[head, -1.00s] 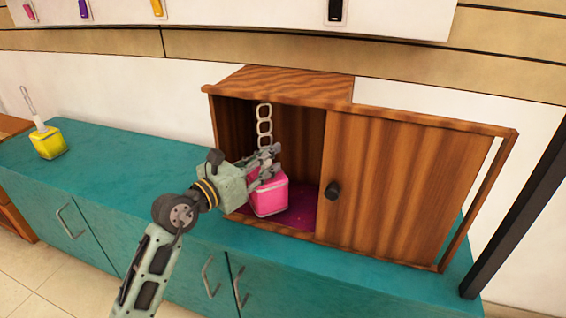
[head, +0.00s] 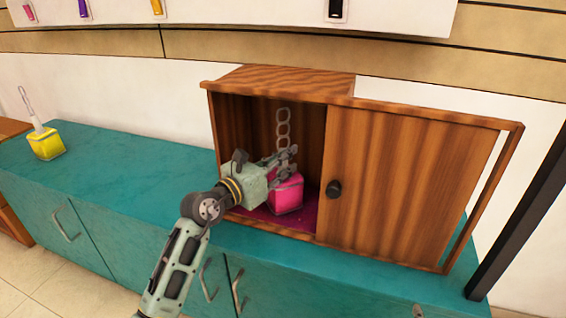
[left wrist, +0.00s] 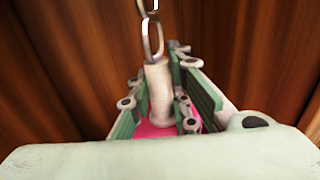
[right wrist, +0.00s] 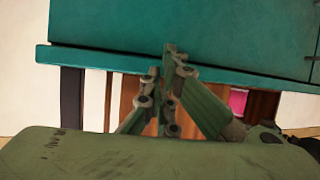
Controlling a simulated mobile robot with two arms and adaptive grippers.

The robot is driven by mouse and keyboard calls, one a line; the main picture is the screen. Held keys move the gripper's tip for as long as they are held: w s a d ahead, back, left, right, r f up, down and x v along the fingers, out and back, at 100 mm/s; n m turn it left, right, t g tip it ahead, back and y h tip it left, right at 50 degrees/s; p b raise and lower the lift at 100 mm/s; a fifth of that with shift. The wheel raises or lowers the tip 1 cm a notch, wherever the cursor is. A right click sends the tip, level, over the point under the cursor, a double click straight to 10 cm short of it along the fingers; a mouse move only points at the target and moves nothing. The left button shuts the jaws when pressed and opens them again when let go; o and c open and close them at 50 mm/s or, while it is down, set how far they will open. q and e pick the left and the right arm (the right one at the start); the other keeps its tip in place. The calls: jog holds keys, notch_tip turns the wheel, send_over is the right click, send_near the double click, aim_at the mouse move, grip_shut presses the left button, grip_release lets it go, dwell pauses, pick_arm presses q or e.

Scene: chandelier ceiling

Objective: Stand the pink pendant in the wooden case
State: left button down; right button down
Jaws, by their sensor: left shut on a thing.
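The pink pendant (head: 287,193) is a pink block with a pale neck and a chain of pale links rising above it. It is upright in the left opening of the wooden case (head: 412,185), over the case's magenta floor (head: 302,219). I cannot tell whether its base touches that floor. My left gripper (head: 287,160) reaches in from the left, shut on the pendant's neck (left wrist: 158,92), just above the block. My right gripper (right wrist: 161,65) is shut and empty in the right wrist view, which looks upside down. A pink patch (right wrist: 238,101) shows there beyond its fingers.
A wooden sliding door with a dark knob (head: 333,189) covers the case's right half. A yellow pendant (head: 46,143) stands far left on the teal counter (head: 130,172), with clear counter between. A dark post (head: 520,220) stands at the right.

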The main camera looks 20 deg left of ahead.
jog(key=shift+w+r, duration=0.1)
jog(key=shift+r, duration=0.1)
pick_arm(q)
jog(key=c, duration=1.6)
grip_release()
jog(key=shift+f, duration=0.1)
jog(key=shift+c, duration=0.2)
pick_arm(e)
jog(key=shift+a, duration=0.1)
